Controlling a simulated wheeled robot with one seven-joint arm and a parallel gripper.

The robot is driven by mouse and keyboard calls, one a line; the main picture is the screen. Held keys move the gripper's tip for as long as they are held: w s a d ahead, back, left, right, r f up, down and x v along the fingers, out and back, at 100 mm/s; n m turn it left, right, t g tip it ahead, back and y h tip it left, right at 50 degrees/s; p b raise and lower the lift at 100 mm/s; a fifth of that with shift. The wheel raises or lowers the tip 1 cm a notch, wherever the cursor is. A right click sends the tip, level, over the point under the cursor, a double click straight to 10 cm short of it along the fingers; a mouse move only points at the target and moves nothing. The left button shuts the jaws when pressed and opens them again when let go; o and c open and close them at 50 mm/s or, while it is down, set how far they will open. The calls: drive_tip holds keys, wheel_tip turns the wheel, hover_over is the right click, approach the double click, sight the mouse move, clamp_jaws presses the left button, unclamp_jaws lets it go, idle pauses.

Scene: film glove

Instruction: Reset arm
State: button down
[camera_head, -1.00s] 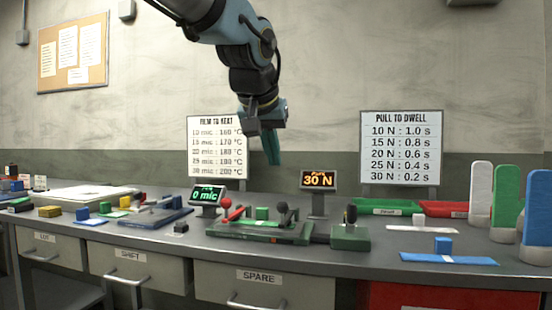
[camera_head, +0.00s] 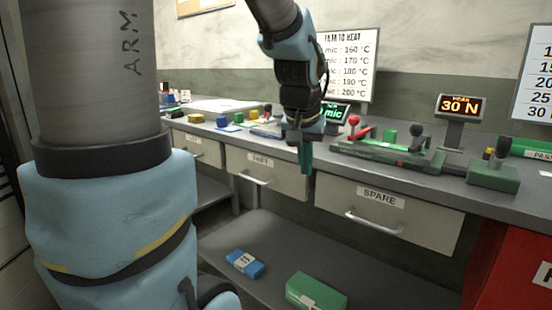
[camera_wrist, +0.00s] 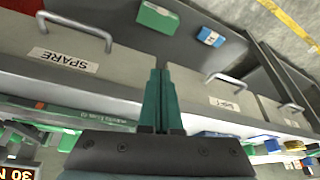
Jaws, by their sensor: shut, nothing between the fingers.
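My gripper (camera_head: 306,158) points down in front of the bench edge in the head view, near the drawers. Its green fingers are together with nothing between them, and they also show in the wrist view (camera_wrist: 160,88). The fingers look apart from the bench and the drawers. My arm's upper links fill the left of the head view and hide part of the room there.
The bench (camera_head: 400,170) carries a green device with red and black knobs (camera_head: 390,150) and a display reading 30 N (camera_head: 460,107). The SPARE drawer (camera_head: 385,210) is shut. A blue box (camera_head: 245,262) and a green box (camera_head: 316,291) lie on the low shelf.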

drive_tip(key=s+a+f+n+g+y, duration=0.1)
drive_tip(key=s+a+f+n, duration=0.1)
drive_tip(key=s+a+f, duration=0.35)
drive_tip(key=s+a+f+n+g, duration=0.1)
drive_tip(key=s+a+f+g, duration=0.1)
drive_tip(key=a+f, duration=0.6)
wheel_tip(320, 180, up, 16)
drive_tip(key=p, duration=1.4)
drive_tip(key=shift+w, duration=0.3)
drive_tip(key=shift+a, duration=0.1)
